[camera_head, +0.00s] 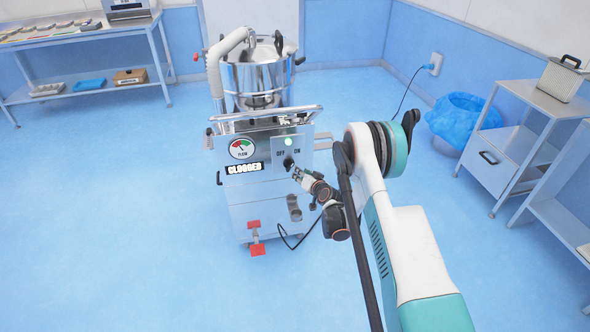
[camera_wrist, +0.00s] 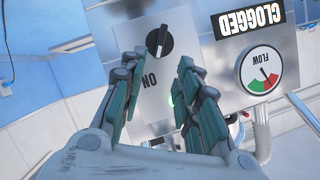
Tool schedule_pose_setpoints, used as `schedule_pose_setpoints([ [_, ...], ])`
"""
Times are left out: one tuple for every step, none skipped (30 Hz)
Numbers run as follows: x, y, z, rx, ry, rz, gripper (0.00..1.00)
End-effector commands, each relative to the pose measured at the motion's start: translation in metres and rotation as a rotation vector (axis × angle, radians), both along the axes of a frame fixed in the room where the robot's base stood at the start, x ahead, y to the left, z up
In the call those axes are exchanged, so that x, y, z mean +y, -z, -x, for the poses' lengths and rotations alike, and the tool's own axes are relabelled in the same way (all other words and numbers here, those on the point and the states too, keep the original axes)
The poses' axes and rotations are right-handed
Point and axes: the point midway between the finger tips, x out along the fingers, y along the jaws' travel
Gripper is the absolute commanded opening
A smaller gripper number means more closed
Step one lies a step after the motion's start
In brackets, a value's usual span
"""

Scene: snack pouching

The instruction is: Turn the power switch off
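The power switch is a black rotary knob (camera_wrist: 159,40) on a grey panel of the steel machine. In the head view the knob (camera_head: 289,162) sits below the OFF and ON labels, partly hidden by my gripper. A green lamp (camera_head: 288,142) glows above it. My gripper (camera_wrist: 158,64) is open and empty, its two fingers spread in front of the panel. In the wrist view the knob shows just beyond and between the fingertips, with no contact visible. The ON label (camera_wrist: 149,80) shows between the fingers. In the head view my gripper (camera_head: 296,172) is right at the knob.
The machine carries a FLOW gauge (camera_head: 242,149), a CLOGGED display (camera_head: 245,168), a front handrail (camera_head: 266,113) and a red pedal (camera_head: 257,249). A black cable runs to a wall outlet (camera_head: 435,63). A blue-lined bin (camera_head: 459,112) and a steel cart (camera_head: 500,160) stand right. Floor left is clear.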

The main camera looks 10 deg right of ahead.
Motion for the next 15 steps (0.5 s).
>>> schedule_pose_setpoints([
  [0.002, 0.007, -0.01, 0.0, -0.001, 0.0, 0.3],
  [0.003, 0.009, -0.015, 0.0, -0.001, 0.0, 0.3],
  [0.005, 0.011, -0.023, 0.0, 0.0, 0.0, 0.3],
  [0.005, 0.014, -0.028, 0.0, 0.0, 0.001, 0.3],
  [0.006, 0.016, -0.034, 0.0, 0.0, 0.001, 0.3],
  [0.008, 0.018, -0.041, 0.0, 0.0, 0.001, 0.3],
  [0.009, 0.02, -0.046, 0.0, 0.0, 0.001, 0.3],
  [0.01, 0.022, -0.052, 0.0, 0.0, 0.0, 0.3],
  [0.011, 0.024, -0.058, 0.0, 0.0, 0.0, 0.3],
  [0.012, 0.026, -0.063, 0.0, 0.0, 0.001, 0.3],
  [0.013, 0.027, -0.067, 0.0, 0.0, 0.001, 0.3],
  [0.015, 0.029, -0.073, -0.001, 0.0, 0.002, 0.3],
  [0.015, 0.03, -0.077, -0.001, 0.0, 0.002, 0.3],
  [0.016, 0.032, -0.08, -0.001, 0.0, 0.001, 0.3],
  [0.016, 0.033, -0.084, -0.001, 0.0, 0.001, 0.3],
])
